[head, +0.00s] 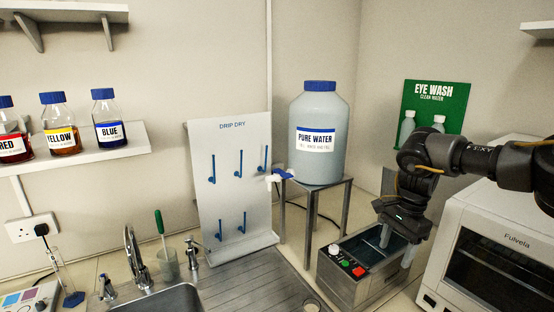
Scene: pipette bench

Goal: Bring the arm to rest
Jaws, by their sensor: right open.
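My right arm comes in from the right edge, in front of the wall. My right gripper (396,250) points down over the grey bath-like device (340,278), which has red and green buttons on its front. The gripper's light fingers are apart, and I see nothing held between them. Whether the fingertips touch the device or hang above it, I cannot tell. My left gripper does not show.
A white oven (500,250) stands close on the right. A large pure water bottle (319,145) sits on a metal stand (315,186). A drip dry board (228,190) stands behind the sink (165,302). Labelled bottles line a left shelf (95,152).

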